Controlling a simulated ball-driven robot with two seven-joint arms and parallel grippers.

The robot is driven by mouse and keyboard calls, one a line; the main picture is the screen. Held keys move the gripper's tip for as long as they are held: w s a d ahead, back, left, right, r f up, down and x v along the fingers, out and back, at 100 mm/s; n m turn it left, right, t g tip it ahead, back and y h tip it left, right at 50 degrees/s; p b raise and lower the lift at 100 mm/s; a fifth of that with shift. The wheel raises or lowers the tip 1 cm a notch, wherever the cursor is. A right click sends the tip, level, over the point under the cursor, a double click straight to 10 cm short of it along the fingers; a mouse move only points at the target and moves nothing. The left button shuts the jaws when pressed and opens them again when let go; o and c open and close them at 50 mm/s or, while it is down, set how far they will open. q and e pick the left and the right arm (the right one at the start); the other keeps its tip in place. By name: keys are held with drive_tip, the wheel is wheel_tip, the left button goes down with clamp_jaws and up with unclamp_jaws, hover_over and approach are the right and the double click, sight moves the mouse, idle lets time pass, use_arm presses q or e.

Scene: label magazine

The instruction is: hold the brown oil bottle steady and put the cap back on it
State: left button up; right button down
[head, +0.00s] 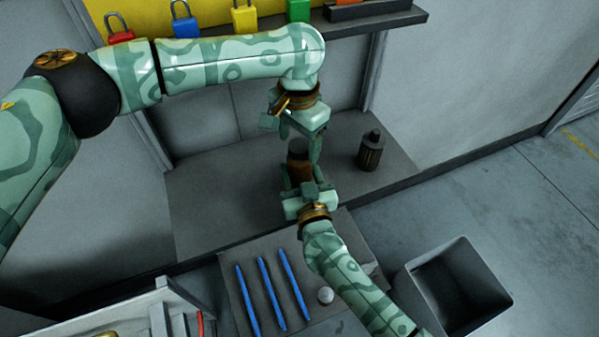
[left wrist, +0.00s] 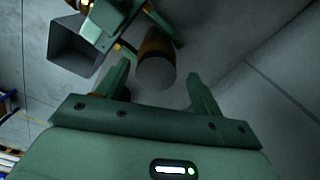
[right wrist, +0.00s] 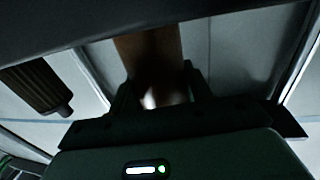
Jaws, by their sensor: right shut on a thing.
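The brown oil bottle (head: 299,172) stands on the grey bench, partly hidden by my grippers. My right gripper (head: 301,184) is shut on its side; the brown body shows between the fingers in the right wrist view (right wrist: 150,55). My left gripper (head: 303,138) points down just above the bottle.
A dark ribbed bottle (head: 371,151) stands to the right on the bench (head: 220,205). Several blue sticks (head: 268,290) lie on the front mat. A grey open bin (head: 455,290) is at the lower right. Padlocks (head: 185,22) line the shelf at the back.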

use_arm(q)
wheel_tip(320, 180, up, 12)
idle(0.6)
use_arm(e)
drive_tip(key=c, duration=0.6)
unclamp_jaws()
drive_tip(key=shift+o, duration=0.2)
use_arm(q)
wheel_tip(320, 180, up, 6)
drive_tip(key=p, duration=0.4)
drive_tip(key=shift+s, duration=0.4)
use_arm(e)
drive_tip(key=v, duration=1.6)
